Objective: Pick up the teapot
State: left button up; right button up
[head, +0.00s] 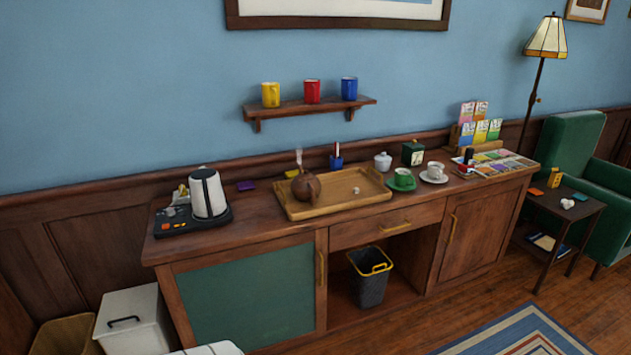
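The brown, round teapot (306,188) sits at the left end of a wooden tray (345,206) on the sideboard. A small pale vertical shape (299,157) shows just above or behind it; I cannot tell what it is. A small whitish object (356,190) lies in the tray to the right of the teapot. Neither of my grippers shows in the head view.
A kettle (208,193) on a dark base stands left of the tray. A green cup (403,180), a white cup (435,171) and a lidded white pot (383,161) stand to its right. A wall shelf (310,107) with three mugs hangs above.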

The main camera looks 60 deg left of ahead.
aim_at(305, 187)
jog(key=u, duration=0.3)
jog(key=i, duration=1.15)
jog(key=u, duration=1.3)
jog(key=i, duration=0.8)
jog(key=u, duration=0.95)
